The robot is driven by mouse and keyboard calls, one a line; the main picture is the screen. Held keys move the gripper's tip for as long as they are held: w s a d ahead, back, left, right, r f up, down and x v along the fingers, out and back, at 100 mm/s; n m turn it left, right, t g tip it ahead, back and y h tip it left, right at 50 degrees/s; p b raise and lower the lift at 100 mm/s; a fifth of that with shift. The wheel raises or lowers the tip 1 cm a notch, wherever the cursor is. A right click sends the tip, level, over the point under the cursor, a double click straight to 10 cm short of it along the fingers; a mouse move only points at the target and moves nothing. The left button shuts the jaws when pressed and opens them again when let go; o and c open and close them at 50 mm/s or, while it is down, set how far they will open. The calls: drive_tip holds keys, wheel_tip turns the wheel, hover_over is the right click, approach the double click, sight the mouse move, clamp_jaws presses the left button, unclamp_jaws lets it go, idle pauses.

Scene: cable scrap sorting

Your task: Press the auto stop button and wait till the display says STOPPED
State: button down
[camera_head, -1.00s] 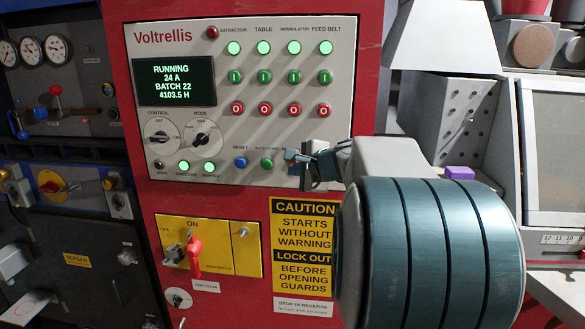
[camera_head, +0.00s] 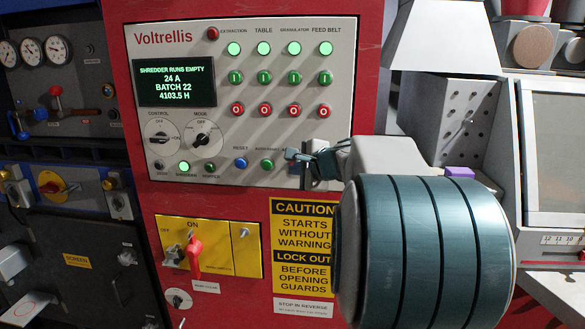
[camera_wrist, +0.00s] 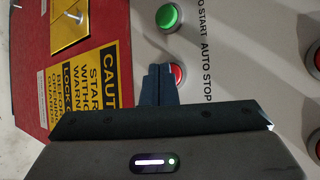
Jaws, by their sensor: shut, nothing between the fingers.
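The display (camera_head: 174,82) on the grey Voltrellis panel (camera_head: 215,130) reads "SHREDDER RUNS EMPTY, 24 A, BATCH 22, 4103.5 H". My gripper (camera_head: 292,156) is shut and empty, its fingertips at the panel's lower right, right of the green auto start button (camera_head: 267,165). In the wrist view the shut fingers (camera_wrist: 158,72) overlap the red auto stop button (camera_wrist: 178,76), which is partly hidden behind them. Its "AUTO STOP" label shows beside it. I cannot tell for sure whether the fingertips touch the button.
A blue reset button (camera_head: 240,163) sits left of auto start. Rows of green (camera_head: 264,77) and red (camera_head: 265,110) buttons are above. Below are a yellow switch plate with a red handle (camera_head: 194,252) and a caution sign (camera_head: 302,240).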

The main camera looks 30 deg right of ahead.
idle(0.5)
drive_tip(key=shift+s+a+b, duration=0.35)
drive_tip(key=shift+s+a, duration=0.05)
drive_tip(key=shift+s, duration=0.25)
drive_tip(key=s+a, duration=0.1)
drive_tip(key=s, duration=0.1)
drive_tip(key=s+a+b, duration=0.1)
drive_tip(key=s, duration=0.1)
drive_tip(key=shift+a, duration=0.4)
idle(0.5)
